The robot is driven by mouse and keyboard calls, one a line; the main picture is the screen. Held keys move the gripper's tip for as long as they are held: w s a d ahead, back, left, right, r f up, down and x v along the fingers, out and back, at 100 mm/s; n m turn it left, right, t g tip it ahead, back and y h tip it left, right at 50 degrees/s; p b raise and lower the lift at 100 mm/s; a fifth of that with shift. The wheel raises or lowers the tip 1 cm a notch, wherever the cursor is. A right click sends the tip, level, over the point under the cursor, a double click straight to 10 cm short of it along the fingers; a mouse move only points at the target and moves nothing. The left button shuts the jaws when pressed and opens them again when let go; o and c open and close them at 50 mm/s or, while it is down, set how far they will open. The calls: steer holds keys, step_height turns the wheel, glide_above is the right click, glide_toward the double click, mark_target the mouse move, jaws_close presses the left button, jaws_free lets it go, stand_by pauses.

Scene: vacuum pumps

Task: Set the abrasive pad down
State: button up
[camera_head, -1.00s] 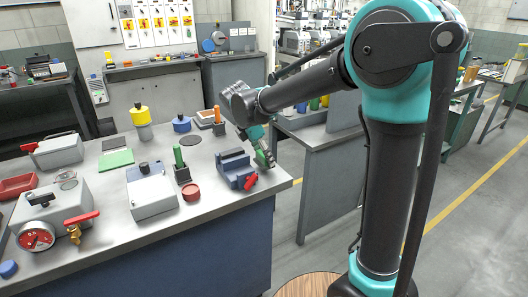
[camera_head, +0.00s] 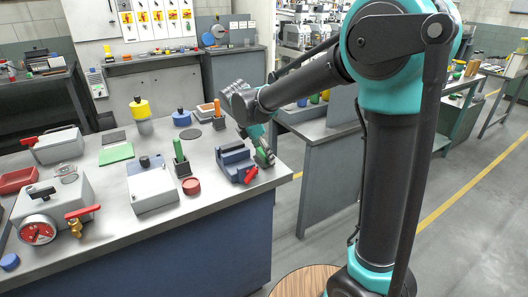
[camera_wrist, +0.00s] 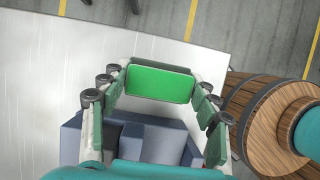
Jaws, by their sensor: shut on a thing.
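My gripper (camera_head: 264,157) is over the right end of the workbench, just right of the blue vise (camera_head: 233,161). In the wrist view my gripper (camera_wrist: 160,78) is shut on a bright green rounded block, which I take to be the abrasive pad (camera_wrist: 160,84). The pad spans the gap between the fingertips, with the pale bench top around it. Whether its underside touches the bench cannot be told. In the head view the pad is hard to tell apart from the green fingers. The vise also shows below the pad in the wrist view (camera_wrist: 145,136).
The vise's red handle (camera_head: 251,175) is close to my gripper. A red round tin (camera_head: 191,186), a green-handled tool in a dark holder (camera_head: 181,160) and a grey box (camera_head: 151,187) stand to the left. A flat green sheet (camera_head: 116,153) lies farther left. The bench edge is near.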

steer(key=shift+f, duration=0.25)
stand_by(0.3)
steer(key=o, duration=1.3)
steer(key=shift+r, duration=0.1)
steer(key=v, duration=1.1)
steer(key=shift+s+a+r, duration=0.2)
steer(key=shift+r, duration=0.15)
steer(key=shift+c, duration=0.7)
jaws_close()
